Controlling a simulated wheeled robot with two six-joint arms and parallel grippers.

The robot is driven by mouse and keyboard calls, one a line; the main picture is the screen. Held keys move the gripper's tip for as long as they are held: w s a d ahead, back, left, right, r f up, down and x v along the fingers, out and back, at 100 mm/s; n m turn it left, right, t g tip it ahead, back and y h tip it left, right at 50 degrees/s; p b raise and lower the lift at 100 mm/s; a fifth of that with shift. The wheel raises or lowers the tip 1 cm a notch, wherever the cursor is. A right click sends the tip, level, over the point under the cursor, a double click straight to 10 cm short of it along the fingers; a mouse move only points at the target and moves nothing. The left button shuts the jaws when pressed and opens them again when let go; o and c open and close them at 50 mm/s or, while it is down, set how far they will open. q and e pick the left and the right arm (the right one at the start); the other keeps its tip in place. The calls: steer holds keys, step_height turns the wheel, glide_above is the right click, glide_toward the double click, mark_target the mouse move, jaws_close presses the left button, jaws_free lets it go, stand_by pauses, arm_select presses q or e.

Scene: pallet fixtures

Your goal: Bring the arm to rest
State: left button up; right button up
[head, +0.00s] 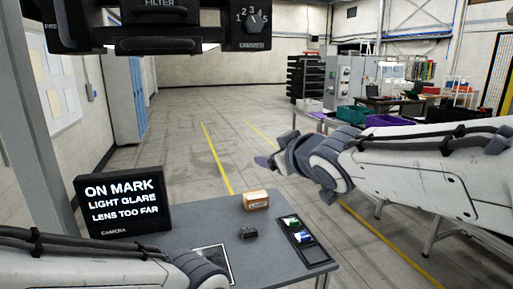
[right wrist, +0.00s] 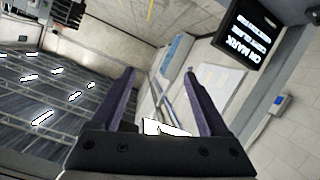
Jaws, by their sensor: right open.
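My right arm (head: 430,170) reaches in from the right in the head view, raised above the floor beyond the table. My right gripper (head: 265,162) is at its left end, small and partly hidden by the wrist. In the right wrist view the two purple fingers (right wrist: 159,72) stand wide apart with nothing between them. My left arm (head: 90,265) crosses the bottom left corner of the head view. Its gripper is out of the picture.
A grey table (head: 180,240) holds a cardboard box (head: 256,199), a small dark object (head: 248,232), a black tray (head: 303,243) and a framed plate (head: 212,262). A black screen (head: 123,205) reads "ON MARK, LIGHT GLARE, LENS TOO FAR". A dark unit with a dial (head: 254,23) hangs above. Open floor lies beyond.

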steer(key=s+a+f+m+g+h+b, duration=0.1)
steer(key=s+f+g, duration=0.2)
steer(key=s+f, duration=0.45)
steer(key=s+f+g+h, duration=0.1)
steer(key=s+f+g, duration=0.25)
steer(key=f, duration=0.65)
steer(key=s+f+g, duration=0.3)
steer(key=s+f, duration=0.2)
steer(key=s, duration=0.4)
steer(key=s+d+f+g+h+b, duration=0.1)
steer(key=s+f+g, duration=0.3)
steer(key=s, duration=0.6)
steer(key=shift+d+f, duration=0.3)
steer(key=shift+f, duration=0.55)
